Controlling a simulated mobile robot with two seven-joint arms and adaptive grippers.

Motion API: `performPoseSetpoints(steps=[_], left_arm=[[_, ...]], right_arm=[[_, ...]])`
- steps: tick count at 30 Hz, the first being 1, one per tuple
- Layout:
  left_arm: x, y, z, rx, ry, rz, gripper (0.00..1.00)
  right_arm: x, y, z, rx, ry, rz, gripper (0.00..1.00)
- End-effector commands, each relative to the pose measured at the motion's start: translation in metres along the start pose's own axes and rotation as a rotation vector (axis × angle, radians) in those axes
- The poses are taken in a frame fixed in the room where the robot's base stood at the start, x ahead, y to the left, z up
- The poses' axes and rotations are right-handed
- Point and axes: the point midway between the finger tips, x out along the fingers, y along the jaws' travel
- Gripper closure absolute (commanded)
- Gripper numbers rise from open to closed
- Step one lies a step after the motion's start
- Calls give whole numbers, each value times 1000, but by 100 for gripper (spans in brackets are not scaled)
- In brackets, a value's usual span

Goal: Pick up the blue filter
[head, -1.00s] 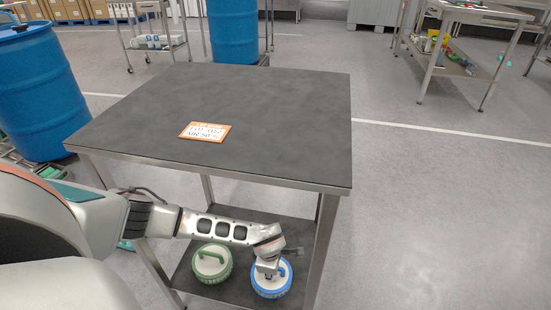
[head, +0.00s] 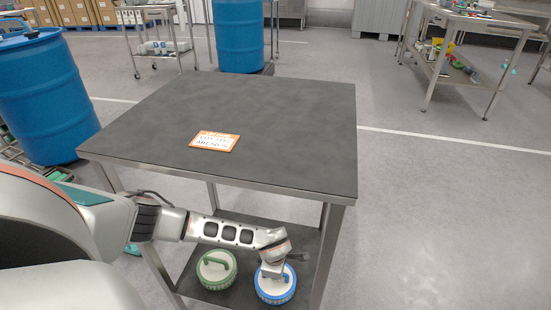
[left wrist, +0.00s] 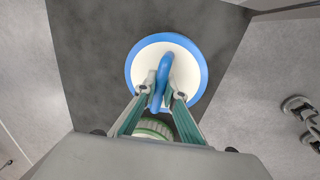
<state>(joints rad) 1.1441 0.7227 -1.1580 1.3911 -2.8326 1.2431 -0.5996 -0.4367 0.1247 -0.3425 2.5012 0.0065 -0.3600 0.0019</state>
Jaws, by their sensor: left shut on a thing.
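The blue filter (head: 276,287) is a round white-topped disc with a blue rim and a blue arched handle. It sits on the lower shelf of the table, at the right in the head view. In the left wrist view the blue filter (left wrist: 191,59) lies straight ahead. My left gripper (left wrist: 162,92) is shut on its handle, with one finger on each side. In the head view my left gripper (head: 272,270) reaches under the tabletop to the filter, and its fingers are partly hidden. My right gripper is not in view.
A green filter (head: 217,270) stands just left of the blue one on the lower shelf (head: 237,218). The tabletop (head: 270,125) above holds an orange-edged sign (head: 214,141). A table leg (head: 325,255) stands close on the right. Blue barrels (head: 45,95) stand behind.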

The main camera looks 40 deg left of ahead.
Motion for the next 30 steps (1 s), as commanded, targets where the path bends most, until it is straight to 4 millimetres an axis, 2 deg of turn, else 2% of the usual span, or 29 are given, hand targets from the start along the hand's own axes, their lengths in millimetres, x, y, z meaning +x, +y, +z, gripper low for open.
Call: performPoseSetpoints(steps=[1,2,7,11,17,24,30], left_arm=[[-14,10,4,-1,-8,14,100],[-18,11,4,-1,-9,15,100],[-37,12,5,0,-10,15,100],[-42,-17,6,2,-12,14,100],[-54,-56,8,2,-14,21,100],[-61,-106,8,1,-12,17,100],[-63,-141,6,0,-8,12,100]], right_arm=[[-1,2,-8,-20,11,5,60],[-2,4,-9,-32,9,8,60],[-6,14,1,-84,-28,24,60],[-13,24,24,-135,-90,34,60],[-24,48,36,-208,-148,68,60],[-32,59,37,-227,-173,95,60],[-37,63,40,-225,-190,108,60]])
